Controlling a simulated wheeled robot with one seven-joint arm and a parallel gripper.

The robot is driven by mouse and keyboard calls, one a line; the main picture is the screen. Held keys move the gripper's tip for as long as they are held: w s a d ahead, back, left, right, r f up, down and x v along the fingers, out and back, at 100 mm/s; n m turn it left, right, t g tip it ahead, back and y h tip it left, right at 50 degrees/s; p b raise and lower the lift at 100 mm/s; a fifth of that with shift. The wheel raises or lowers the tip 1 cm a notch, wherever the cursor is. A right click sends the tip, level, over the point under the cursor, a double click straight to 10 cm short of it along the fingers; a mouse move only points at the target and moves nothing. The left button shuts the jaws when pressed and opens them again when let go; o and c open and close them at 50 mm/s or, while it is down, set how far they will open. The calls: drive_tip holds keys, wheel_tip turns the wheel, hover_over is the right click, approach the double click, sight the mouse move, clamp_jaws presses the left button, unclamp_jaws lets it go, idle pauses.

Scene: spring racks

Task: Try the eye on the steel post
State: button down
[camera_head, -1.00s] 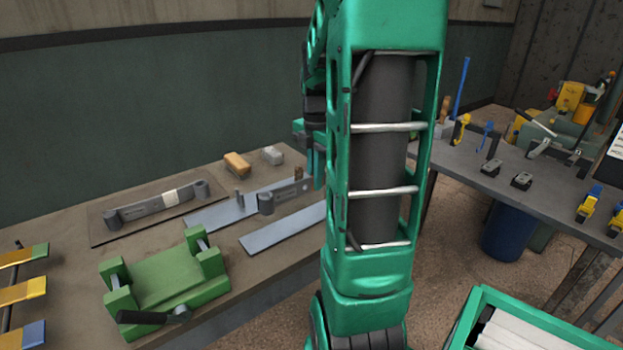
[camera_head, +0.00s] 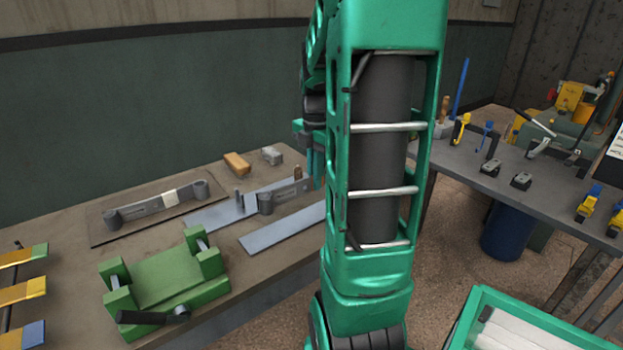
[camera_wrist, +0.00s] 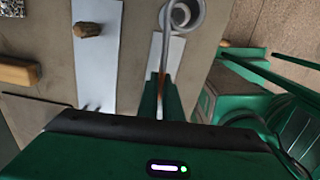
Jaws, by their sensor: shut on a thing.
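The short steel post (camera_head: 239,198) stands upright on a blue-grey plate (camera_head: 208,217) on the bench. My gripper (camera_wrist: 161,98) is shut on a grey leaf spring (camera_head: 290,194); the fingers are partly hidden behind my arm in the head view. The leaf's near eye (camera_head: 265,204) is a little right of the post, apart from it. Another rolled eye (camera_wrist: 183,16) at its other end shows at the top of the wrist view and is hidden by my arm in the head view. The eye's height above the plates is hard to tell.
A wooden peg (camera_head: 298,172) stands at the plate's right end. A bare second plate (camera_head: 275,232) lies in front. A green fixture (camera_head: 165,280), another leaf spring (camera_head: 155,206) on a mat, an orange block (camera_head: 237,163) and a grey block (camera_head: 272,156) surround them.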

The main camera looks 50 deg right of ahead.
drive_tip(key=shift+f, duration=3.55)
idle(0.5)
drive_tip(key=c, duration=1.9)
unclamp_jaws()
drive_tip(key=shift+o, duration=0.2)
wheel_tip(320, 180, up, 11)
drive_tip(key=shift+w+f, duration=0.1)
drive_tip(key=shift+f, duration=0.05)
drive_tip(key=s+a+f+m, duration=0.4)
drive_tip(key=s+a+m, duration=0.9)
drive_tip(key=m, duration=0.9)
drive_tip(key=a, duration=0.3)
drive_tip(key=shift+s+a, duration=0.3)
drive_tip(key=shift+s, duration=0.1)
